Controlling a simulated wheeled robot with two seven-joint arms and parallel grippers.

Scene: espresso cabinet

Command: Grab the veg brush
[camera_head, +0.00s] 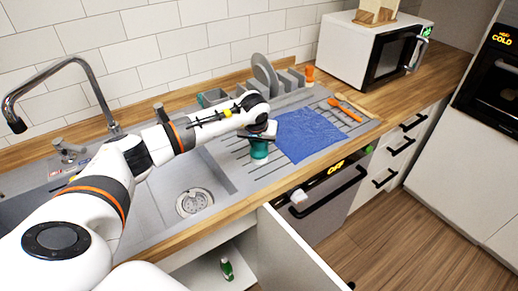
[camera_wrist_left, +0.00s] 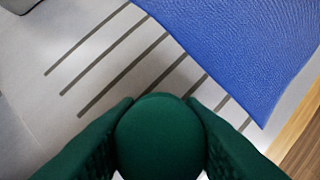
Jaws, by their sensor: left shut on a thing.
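My left gripper (camera_head: 260,146) reaches over the sink's draining board, pointing down, just left of the blue cloth. It is shut on a green, round-topped thing, which I take to be the veg brush (camera_wrist_left: 160,138). In the left wrist view its dark green dome sits between the two dark green finger pads. Its lower part is mostly hidden there. In the head view the fingers and brush are small and hard to tell apart, and I cannot tell whether the brush touches the board. My right gripper is not in view.
The blue cloth (camera_head: 303,134) lies on the draining board (camera_head: 227,148). Behind stand a rack with a plate (camera_head: 265,74) and an orange item (camera_head: 310,73). Orange and wooden utensils (camera_head: 338,107) lie right. The sink is left. A cabinet door (camera_head: 291,250) hangs open below, with a green bottle (camera_head: 226,268) inside.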

